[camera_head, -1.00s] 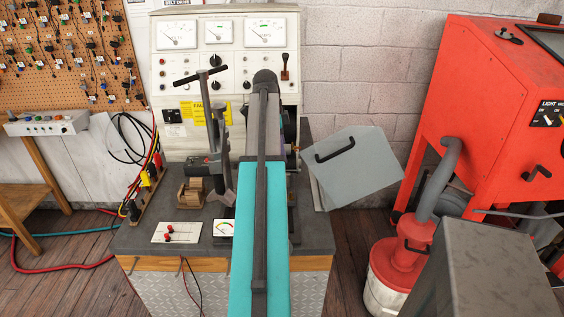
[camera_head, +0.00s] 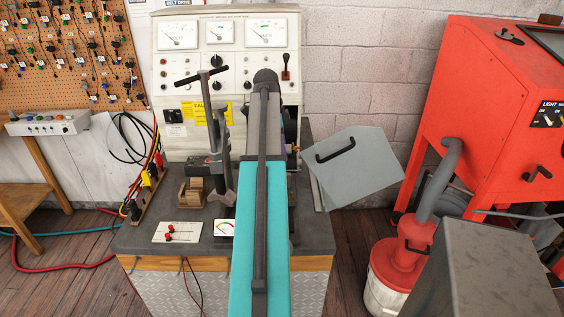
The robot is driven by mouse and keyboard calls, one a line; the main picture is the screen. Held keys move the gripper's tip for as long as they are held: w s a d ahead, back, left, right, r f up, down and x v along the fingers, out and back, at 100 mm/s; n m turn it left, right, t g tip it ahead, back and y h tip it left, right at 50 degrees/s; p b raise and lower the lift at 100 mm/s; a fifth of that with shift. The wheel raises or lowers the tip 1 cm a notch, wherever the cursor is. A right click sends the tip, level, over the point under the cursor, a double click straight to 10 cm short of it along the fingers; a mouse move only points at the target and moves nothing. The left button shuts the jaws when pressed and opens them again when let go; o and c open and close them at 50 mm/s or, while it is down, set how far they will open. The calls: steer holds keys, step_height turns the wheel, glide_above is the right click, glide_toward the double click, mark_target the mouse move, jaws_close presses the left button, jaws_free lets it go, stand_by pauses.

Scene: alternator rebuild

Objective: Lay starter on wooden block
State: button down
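The wooden block (camera_head: 192,192) is a small, light brown, notched block on the left part of the dark bench top. Nothing visible rests on it. A dark grey rounded part (camera_head: 200,163) sits just behind it, beside the upright T-handled clamp (camera_head: 215,130). I cannot tell whether this part is the starter or belongs to the clamp. My teal and dark arm crosses the middle of the bench and covers what lies behind it. My gripper is not visible, and I cannot tell what it holds.
The test bench (camera_head: 130,238) has a gauge panel (camera_head: 222,75) at its back. A grey panel with a black handle (camera_head: 360,165) stands off the bench's right side. A red cabinet (camera_head: 470,110) is further right.

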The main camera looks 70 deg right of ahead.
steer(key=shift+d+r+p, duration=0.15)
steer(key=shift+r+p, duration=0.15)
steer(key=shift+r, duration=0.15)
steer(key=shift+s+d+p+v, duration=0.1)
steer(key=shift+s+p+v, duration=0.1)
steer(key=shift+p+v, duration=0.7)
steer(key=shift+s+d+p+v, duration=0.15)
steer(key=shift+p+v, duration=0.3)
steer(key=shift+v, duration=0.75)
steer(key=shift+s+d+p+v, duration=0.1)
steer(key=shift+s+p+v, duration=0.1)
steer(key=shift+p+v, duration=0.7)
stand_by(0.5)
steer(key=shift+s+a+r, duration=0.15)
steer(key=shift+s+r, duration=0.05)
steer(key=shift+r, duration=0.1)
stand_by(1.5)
